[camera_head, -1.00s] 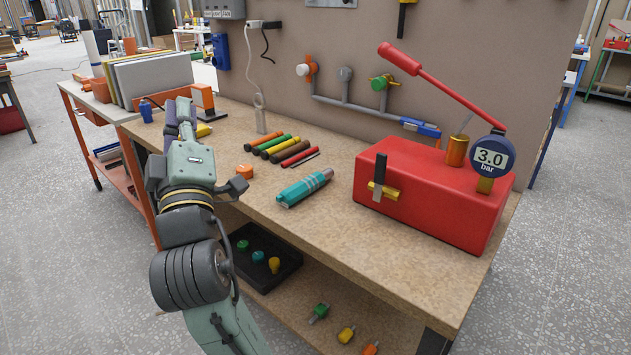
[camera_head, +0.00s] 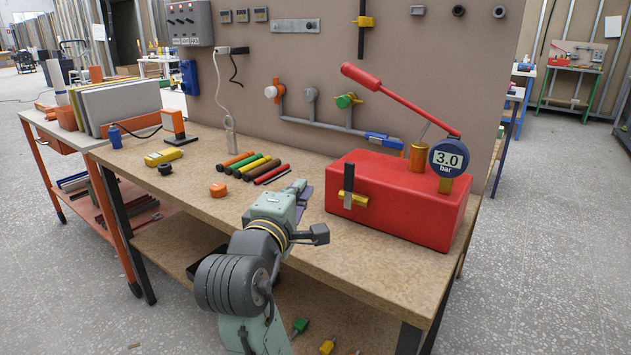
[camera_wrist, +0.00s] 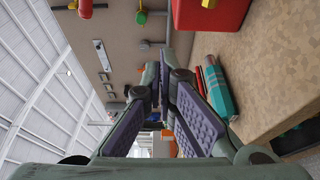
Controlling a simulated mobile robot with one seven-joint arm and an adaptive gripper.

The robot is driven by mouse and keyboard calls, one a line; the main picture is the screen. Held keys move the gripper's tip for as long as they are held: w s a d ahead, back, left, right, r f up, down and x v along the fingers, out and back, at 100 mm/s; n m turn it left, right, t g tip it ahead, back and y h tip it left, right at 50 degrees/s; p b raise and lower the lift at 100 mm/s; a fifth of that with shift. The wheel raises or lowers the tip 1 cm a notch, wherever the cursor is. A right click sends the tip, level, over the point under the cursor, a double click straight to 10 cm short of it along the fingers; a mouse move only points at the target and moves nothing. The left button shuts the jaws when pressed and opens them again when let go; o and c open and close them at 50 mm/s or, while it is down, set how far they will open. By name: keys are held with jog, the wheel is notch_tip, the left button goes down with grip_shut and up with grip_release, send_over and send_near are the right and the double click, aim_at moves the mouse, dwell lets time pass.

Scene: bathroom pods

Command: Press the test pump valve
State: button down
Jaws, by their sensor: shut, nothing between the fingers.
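The test pump (camera_head: 410,200) is a red box with a long red lever on the bench's right side. Its valve (camera_head: 347,198) sits on the front left face, a brass body with an upright black handle. My gripper (camera_head: 300,188) is to the left of the valve, over the bench and apart from it. In the wrist view my gripper (camera_wrist: 163,80) has its purple-padded fingers together, with nothing held. The red pump (camera_wrist: 210,14) and a bit of the yellow valve (camera_wrist: 208,3) show at that view's top edge.
A round gauge (camera_head: 447,158) reads 3.0 bar. A teal cylinder (camera_wrist: 217,88) lies near my gripper; my arm hides it in the head view. Several coloured rods (camera_head: 262,168) and an orange piece (camera_head: 218,190) lie left. Pipes with a green valve (camera_head: 345,101) are on the panel behind.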

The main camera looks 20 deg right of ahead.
aim_at(349, 186)
jog(key=w+d+p, duration=0.2)
jog(key=w+d, duration=0.2)
jog(key=d, duration=0.3)
jog(key=shift+w+d+p, duration=0.25)
jog(key=shift+w+p, duration=0.05)
jog(key=shift+p, duration=0.05)
jog(key=shift+d, duration=0.2)
